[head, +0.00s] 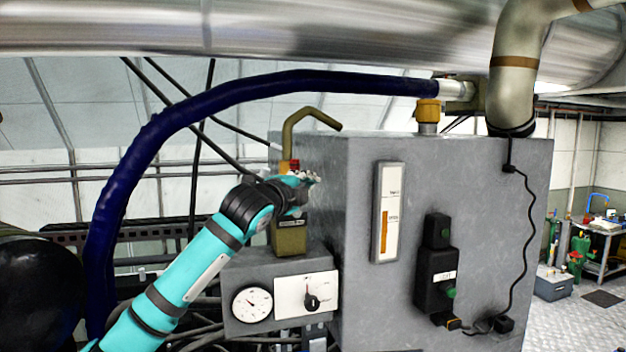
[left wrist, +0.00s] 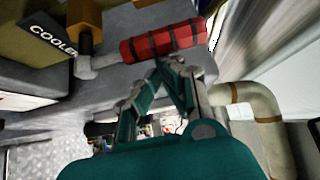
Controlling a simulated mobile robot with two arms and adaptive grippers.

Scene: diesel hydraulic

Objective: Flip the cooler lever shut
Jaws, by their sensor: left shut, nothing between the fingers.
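The cooler lever has a red ribbed handle (left wrist: 165,41) on a grey metal arm, seen in the left wrist view beside a block with a "COOLER" label (left wrist: 50,38). My left gripper (head: 309,178) is shut and empty. In the left wrist view its fingertips (left wrist: 168,63) are close below the handle's middle; I cannot tell whether they touch it. My right gripper is out of view.
A grey tank (head: 450,210) with a gauge and a black switch box (head: 436,275) stands right of the lever. A dial panel (head: 275,295) sits below. A dark blue hose (head: 200,105) arches over my left arm, and an olive pipe (head: 308,115) bends above the lever.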

